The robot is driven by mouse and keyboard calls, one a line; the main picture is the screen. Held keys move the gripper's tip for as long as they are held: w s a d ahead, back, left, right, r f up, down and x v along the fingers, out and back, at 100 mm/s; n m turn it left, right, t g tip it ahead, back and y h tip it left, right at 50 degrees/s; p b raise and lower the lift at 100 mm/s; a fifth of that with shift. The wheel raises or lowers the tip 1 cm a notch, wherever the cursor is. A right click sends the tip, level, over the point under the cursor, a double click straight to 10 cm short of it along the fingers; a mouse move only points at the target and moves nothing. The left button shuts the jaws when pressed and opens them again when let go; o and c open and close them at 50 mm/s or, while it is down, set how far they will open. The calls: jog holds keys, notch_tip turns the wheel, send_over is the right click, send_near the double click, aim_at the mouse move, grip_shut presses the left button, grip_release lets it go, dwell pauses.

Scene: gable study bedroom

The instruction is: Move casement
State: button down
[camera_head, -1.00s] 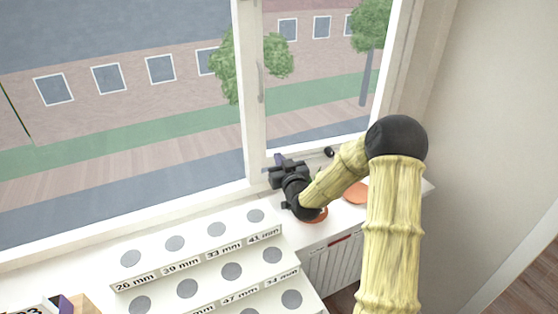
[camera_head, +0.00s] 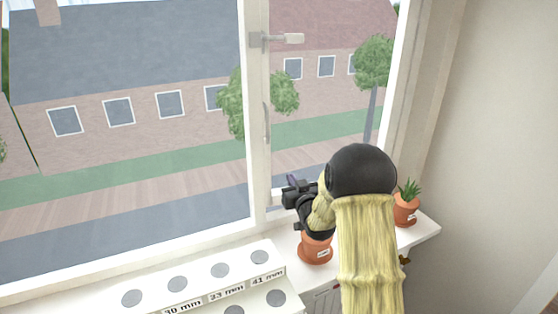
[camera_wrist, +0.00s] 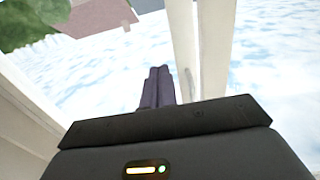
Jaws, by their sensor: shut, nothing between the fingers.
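The casement (camera_head: 258,95) is the right-hand window sash with a white frame. Its long pale handle (camera_head: 267,125) is on the left stile. My gripper (camera_head: 292,181) is at the lower left of this sash, in front of the glass and below the handle. In the wrist view its dark fingers (camera_wrist: 157,87) are together with nothing between them. A white window post (camera_wrist: 200,50) is just right of the fingertips there. I cannot tell whether the fingers touch the frame, or whether the casement stands ajar.
A terracotta pot (camera_head: 315,250) stands on the sill under my gripper. A potted plant (camera_head: 406,205) is at the sill's right end. A pale fitting (camera_head: 288,39) is higher on the window frame.

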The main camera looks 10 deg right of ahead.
jog(key=shift+w, duration=0.15)
jog(key=p, duration=0.5)
send_near(276, 155)
jog(key=w, duration=0.5)
jog(key=shift+w+a+r, duration=0.1)
jog(key=shift+a+r, duration=0.1)
jog(key=shift+a, duration=0.1)
jog(key=shift+w+f, duration=0.1)
jog(key=shift+w, duration=0.75)
jog(key=shift+w, duration=0.1)
